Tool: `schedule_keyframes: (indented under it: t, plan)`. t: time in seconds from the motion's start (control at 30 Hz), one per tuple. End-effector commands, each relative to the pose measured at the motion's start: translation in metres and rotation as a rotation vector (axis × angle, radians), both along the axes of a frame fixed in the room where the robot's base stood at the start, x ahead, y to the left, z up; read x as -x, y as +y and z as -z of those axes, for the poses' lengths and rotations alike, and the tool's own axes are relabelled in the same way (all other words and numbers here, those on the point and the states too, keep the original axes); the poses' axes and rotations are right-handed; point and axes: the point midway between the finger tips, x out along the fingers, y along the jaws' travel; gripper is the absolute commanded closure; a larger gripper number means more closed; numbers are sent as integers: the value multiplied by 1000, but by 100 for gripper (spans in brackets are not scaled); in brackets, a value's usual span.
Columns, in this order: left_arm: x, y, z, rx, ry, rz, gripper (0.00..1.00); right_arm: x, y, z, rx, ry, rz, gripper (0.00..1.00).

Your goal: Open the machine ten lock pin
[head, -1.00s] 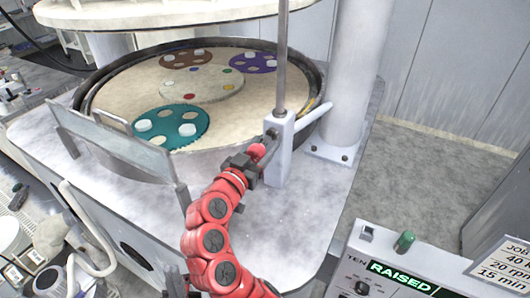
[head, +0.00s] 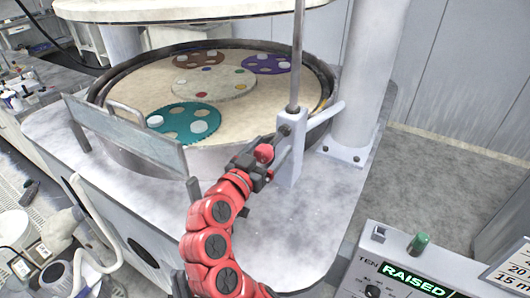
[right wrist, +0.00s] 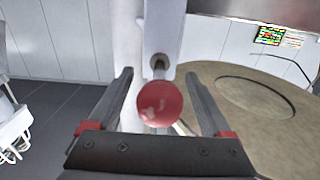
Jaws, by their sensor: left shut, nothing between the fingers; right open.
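The lock pin's red ball knob (head: 264,153) sits beside the pale post (head: 291,150) at the edge of the machine. The knob also shows in the right wrist view (right wrist: 161,103), in front of a short metal stem on the white post (right wrist: 163,30). My right gripper (head: 258,163) is at the knob, reached by the red arm from below. In the right wrist view its fingers (right wrist: 160,100) are open on either side of the knob, with gaps showing on both sides. My left gripper is not in view.
A round platen (head: 225,140) with coloured carriers lies behind the post. A clear guard (head: 120,135) stands at its front left. A thick white column (head: 365,80) rises at the right. The control box (head: 425,265) at bottom right reads "TEN" and "RAISED".

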Motion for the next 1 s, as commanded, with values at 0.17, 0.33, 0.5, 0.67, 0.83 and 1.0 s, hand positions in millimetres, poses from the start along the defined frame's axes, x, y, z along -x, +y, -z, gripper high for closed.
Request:
schedule_keyframes:
  t: [0.17, 0.33, 0.5, 0.67, 0.83, 1.0]
  plan:
    - [0, 0, 7, 0, 0, 0, 100, 13, 9, 2, 0, -1, -3, 17]
    - [0, 0, 21, 0, 0, 0, 100, 48, 30, 5, 0, -1, -8, 17]
    - [0, 0, 34, 0, 0, 0, 100, 89, 54, 4, 0, -1, -9, 17]
    - [0, 0, 42, 0, 0, 0, 100, 121, 72, 3, 1, 0, -6, 17]
    - [0, 0, 47, 0, 0, 0, 100, 142, 84, 2, 1, 0, -4, 17]
    - [0, 0, 48, 0, 0, 0, 100, 151, 87, 0, -1, -1, -2, 17]
